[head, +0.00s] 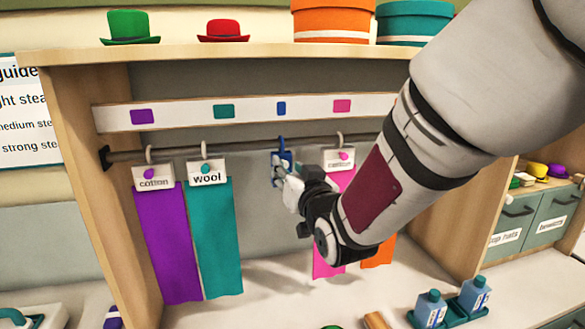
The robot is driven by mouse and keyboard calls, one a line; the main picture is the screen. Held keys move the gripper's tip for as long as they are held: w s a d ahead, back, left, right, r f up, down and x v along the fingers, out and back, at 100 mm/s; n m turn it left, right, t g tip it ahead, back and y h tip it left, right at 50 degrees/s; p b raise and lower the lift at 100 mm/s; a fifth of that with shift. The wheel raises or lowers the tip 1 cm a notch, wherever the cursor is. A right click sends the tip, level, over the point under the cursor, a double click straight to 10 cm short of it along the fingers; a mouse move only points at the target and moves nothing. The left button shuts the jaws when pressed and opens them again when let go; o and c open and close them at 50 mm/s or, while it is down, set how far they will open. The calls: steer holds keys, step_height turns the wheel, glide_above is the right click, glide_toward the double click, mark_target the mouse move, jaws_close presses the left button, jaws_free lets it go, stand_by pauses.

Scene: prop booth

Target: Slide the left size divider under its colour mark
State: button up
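A blue divider (286,154) hangs on the dark rail (250,147), between the wool card and the pink-dotted card. It is roughly below the blue mark (281,108) on the white strip above. The strip also carries purple (142,116), teal (223,111) and pink (342,106) marks. My gripper (281,174) is at the blue divider's lower part, its fingertips small and overlapping it. I cannot tell whether the fingers are closed on it. No second size divider can be made out; my arm covers the rail's right part.
Purple cloth (168,245) and teal cloth (219,240) hang left of my gripper. Pink cloth (328,262) and orange cloth (378,252) are partly behind my arm. Blue bottles (430,309) stand front right. Hats (130,27) and round boxes (332,20) sit on the top shelf.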

steer(key=v, duration=0.6)
steer(key=s+d+f+m+g+h, duration=0.1)
steer(key=s+d+g+h, duration=0.1)
steer(key=s+d+g, duration=0.3)
steer(key=s+d+h, duration=0.2)
steer(key=s+d, duration=0.1)
steer(key=d, duration=0.4)
steer(key=s+d+f+g+h, duration=0.1)
steer(key=s+d+g, duration=0.2)
steer(key=s, duration=0.6)
steer(key=s+d+f+m+g+h, duration=0.1)
steer(key=s+d+g, duration=0.2)
steer(key=s, duration=0.6)
steer(key=shift+d, duration=0.7)
